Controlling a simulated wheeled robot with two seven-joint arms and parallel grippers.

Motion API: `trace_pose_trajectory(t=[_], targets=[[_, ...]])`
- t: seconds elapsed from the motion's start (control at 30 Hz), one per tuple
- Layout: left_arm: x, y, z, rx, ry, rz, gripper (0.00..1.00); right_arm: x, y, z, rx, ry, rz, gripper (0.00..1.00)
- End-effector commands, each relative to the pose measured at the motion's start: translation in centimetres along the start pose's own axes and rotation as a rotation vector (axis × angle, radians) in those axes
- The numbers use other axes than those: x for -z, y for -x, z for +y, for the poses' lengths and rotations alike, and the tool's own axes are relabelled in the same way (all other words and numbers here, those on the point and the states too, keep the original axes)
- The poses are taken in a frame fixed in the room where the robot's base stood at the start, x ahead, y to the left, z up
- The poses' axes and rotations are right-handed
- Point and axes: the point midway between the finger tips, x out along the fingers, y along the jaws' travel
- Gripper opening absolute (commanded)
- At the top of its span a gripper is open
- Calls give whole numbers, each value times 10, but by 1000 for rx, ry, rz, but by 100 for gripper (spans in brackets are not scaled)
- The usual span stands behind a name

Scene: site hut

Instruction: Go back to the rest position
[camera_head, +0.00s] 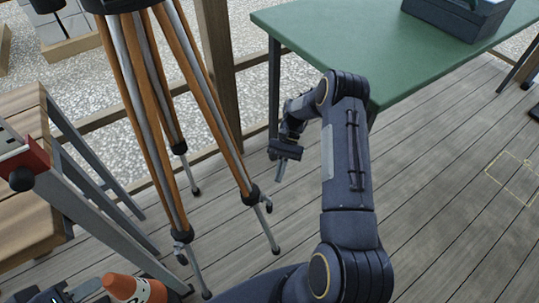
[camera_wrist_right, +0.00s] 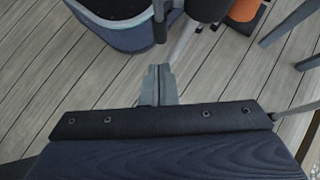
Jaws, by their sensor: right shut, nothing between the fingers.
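My right arm reaches forward from the bottom of the head view. Its gripper (camera_head: 283,165) hangs above the plank floor, between the tripod and the green table. The gripper is apart from the tripod and the table. My left gripper does not show in either view.
A tripod (camera_head: 176,110) with wooden legs stands left of the gripper. A green table (camera_head: 350,45) bearing a dark case (camera_head: 455,15) stands behind. An orange cone (camera_head: 128,288) and a wooden bench (camera_head: 22,108) are at left. The floor (camera_head: 440,190) at right is mostly clear.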

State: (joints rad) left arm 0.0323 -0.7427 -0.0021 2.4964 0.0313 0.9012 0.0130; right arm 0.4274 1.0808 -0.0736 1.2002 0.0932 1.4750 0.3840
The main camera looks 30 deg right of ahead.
Motion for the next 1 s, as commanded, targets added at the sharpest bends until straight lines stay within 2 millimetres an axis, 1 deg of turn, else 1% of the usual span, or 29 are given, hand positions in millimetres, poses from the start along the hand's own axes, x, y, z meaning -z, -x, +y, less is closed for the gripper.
trace_pose_trajectory(t=[0.17, 0.23, 0.27, 0.37, 0.47, 0.5, 0.57, 0.6, 0.67, 0.7, 0.77, 0.8, 0.87, 0.9, 1.0], targets=[[0, 0, 0, 0, 0, 0, 36, 0, 0, 0, 0, 0, 0, 0], [0, 0, 0, 0, 0, 0, 36, -3, 3, 0, 2, 5, 7, 0], [0, 0, 0, 0, 0, 0, 36, -6, 6, -1, 4, 10, 14, 0], [0, 0, 0, 0, 0, 0, 36, -25, 27, -3, 18, 47, 67, 0], [0, 0, 0, 0, 0, 0, 36, -59, 56, -4, 41, 111, 154, 0], [0, 0, 0, 0, 0, 0, 36, -75, 67, -4, 50, 140, 192, 0], [0, 0, 0, 0, 0, 0, 36, -99, 80, -2, 64, 185, 249, 0], [0, 0, 0, 0, 0, 0, 36, -115, 87, -1, 72, 215, 286, 0], [0, 0, 0, 0, 0, 0, 36, -141, 97, 2, 85, 265, 347, 0], [0, 0, 0, 0, 0, 0, 36, -159, 102, 5, 95, 299, 391, 0], [0, 0, 0, 0, 0, 0, 36, -186, 107, 10, 108, 353, 456, 0], [0, 0, 0, 0, 0, 0, 36, -203, 109, 14, 117, 389, 500, 0], [0, 0, 0, 0, 0, 0, 36, -227, 108, 20, 129, 442, 565, 0], [0, 0, 0, 0, 0, 0, 36, -243, 106, 25, 137, 479, 608, 0], [0, 0, 0, 0, 0, 0, 36, -277, 97, 38, 157, 567, 715, 0]])
